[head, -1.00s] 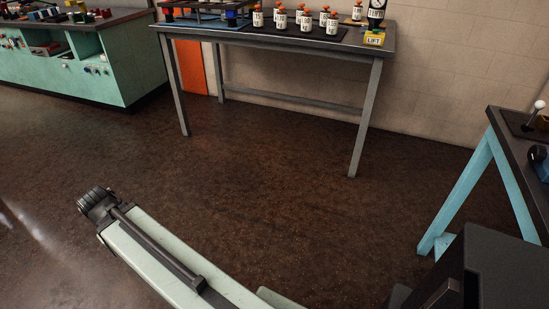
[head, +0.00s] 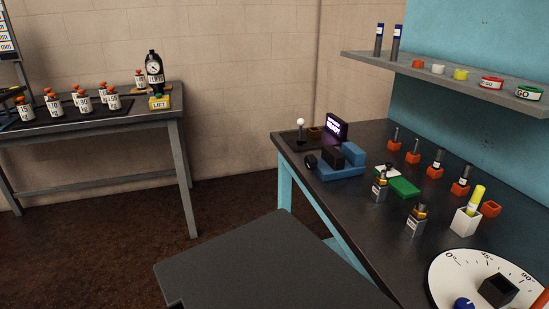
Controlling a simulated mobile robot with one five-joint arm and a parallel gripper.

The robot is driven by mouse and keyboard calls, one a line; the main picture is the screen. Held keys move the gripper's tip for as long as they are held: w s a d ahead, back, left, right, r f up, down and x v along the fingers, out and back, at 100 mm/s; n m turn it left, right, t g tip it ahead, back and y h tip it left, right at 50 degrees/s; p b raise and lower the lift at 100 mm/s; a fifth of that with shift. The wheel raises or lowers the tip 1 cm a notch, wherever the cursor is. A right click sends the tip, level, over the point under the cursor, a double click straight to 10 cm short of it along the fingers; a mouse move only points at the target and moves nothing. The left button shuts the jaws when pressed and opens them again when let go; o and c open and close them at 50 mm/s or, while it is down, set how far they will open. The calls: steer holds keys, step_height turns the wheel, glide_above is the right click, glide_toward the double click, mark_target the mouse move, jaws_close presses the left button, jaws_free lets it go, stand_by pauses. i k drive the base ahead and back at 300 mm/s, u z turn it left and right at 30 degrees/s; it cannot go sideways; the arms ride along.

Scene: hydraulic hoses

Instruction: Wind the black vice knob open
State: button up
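The blue vice (head: 343,171) sits on the dark top of the workbench (head: 345,214), near its left end. The black knob (head: 311,162) is at the vice's left side, facing the open floor. A black block (head: 332,156) stands between the knob and the raised blue jaw (head: 353,153). Any gap at the jaws is too small to tell. My gripper is not in view, and nothing touches the knob.
A white-tipped lever (head: 300,128) and a small lit display (head: 337,127) stand behind the vice. A green block (head: 404,187) and metal fittings (head: 380,187) are to its right. A dark flat-topped block (head: 265,262) fills the foreground. A shelf (head: 450,75) overhangs the back.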

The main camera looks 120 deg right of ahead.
mark_target(311, 162)
steer(key=u, duration=1.05)
steer(key=i, duration=0.95)
steer(key=z, duration=4.15)
steer(key=i, duration=1)
